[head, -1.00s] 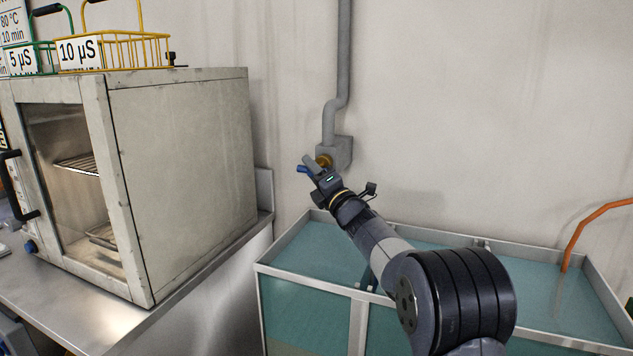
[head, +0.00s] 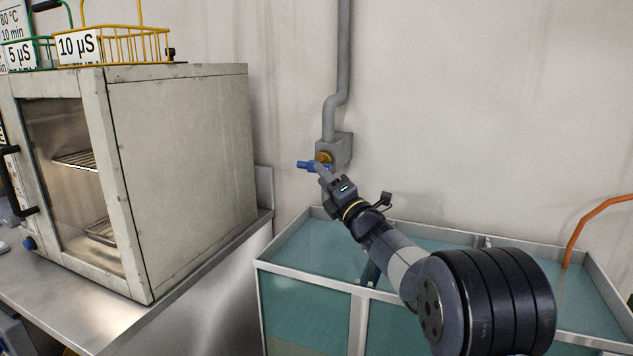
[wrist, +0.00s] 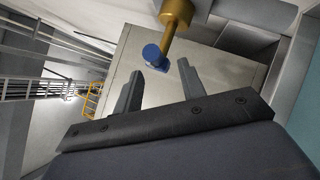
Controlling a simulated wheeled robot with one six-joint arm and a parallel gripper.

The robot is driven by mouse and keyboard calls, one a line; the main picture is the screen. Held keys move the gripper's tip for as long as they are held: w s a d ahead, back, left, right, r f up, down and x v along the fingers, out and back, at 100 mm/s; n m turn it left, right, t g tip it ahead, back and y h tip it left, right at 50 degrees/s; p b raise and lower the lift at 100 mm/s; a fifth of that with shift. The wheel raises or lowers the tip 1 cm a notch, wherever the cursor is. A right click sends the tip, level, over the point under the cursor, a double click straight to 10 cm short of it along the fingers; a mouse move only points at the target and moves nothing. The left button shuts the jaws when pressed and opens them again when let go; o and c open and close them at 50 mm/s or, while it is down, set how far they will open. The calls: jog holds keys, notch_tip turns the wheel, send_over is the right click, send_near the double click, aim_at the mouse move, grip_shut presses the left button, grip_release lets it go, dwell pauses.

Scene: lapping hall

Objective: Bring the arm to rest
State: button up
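My gripper (head: 324,172) is at the end of my arm, just below and in front of a brass valve (head: 323,157) with a blue lever handle (head: 307,165) on the wall. In the wrist view my gripper (wrist: 160,88) has its two fingers apart with nothing between them. The blue handle (wrist: 152,52) and the brass valve body (wrist: 176,14) show beyond the fingertips there, apart from them. The handle points left in the head view.
The valve sits on a grey wall box (head: 343,150) under a grey pipe (head: 344,60). A tank with teal panels (head: 305,310) stands below my arm. An oven (head: 180,180) stands on a steel bench at left, with a yellow basket (head: 140,46) on top. An orange hose (head: 585,225) is at right.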

jog(key=v, duration=0.6)
jog(key=p+x, duration=0.1)
jog(key=x, duration=1)
jog(key=shift+w+r+p, duration=0.1)
jog(key=shift+r+p, duration=0.15)
jog(key=shift+p, duration=0.3)
jog(key=shift+g+p, duration=0.3)
jog(key=shift+p, duration=0.6)
jog(key=n+g+h+p, duration=0.2)
jog(key=n+g+p, duration=0.1)
jog(key=p, duration=1.3)
jog(key=b+v, duration=0.3)
jog(key=v, duration=0.7)
jog(key=shift+f, duration=0.2)
jog(key=shift+s+d, duration=0.15)
jog(key=shift+s, duration=0.1)
